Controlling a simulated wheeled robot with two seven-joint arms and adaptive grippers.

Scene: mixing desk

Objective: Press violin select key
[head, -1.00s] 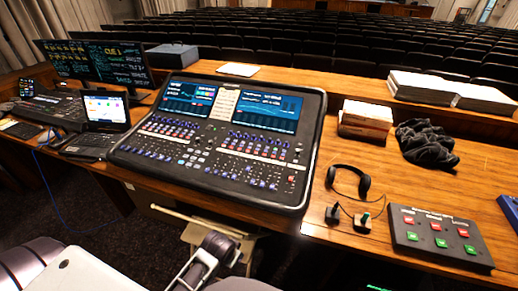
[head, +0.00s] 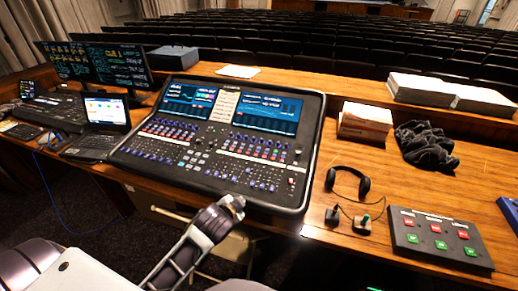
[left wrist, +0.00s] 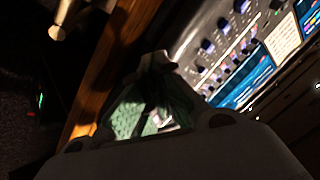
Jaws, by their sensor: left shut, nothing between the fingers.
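The mixing console (head: 312,150) is a black desk with two screens and rows of small knobs and coloured keys. Its key labels are too small to read, so I cannot tell which key is the violin select key. My left gripper (head: 235,202) is at the console's front edge, left of its front right corner. Its fingers are shut and empty. In the left wrist view the gripper (left wrist: 150,90) is seen from behind, with console knobs (left wrist: 208,46) beyond it to the right. I cannot tell whether it touches the console. My right gripper is not in view.
A laptop (head: 104,110) and monitors (head: 115,65) stand left of the console. Headphones (head: 363,185), a button box (head: 438,240), a box (head: 366,120) and dark cloth (head: 425,145) lie to the right. A chair (head: 165,213) is below the front edge.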

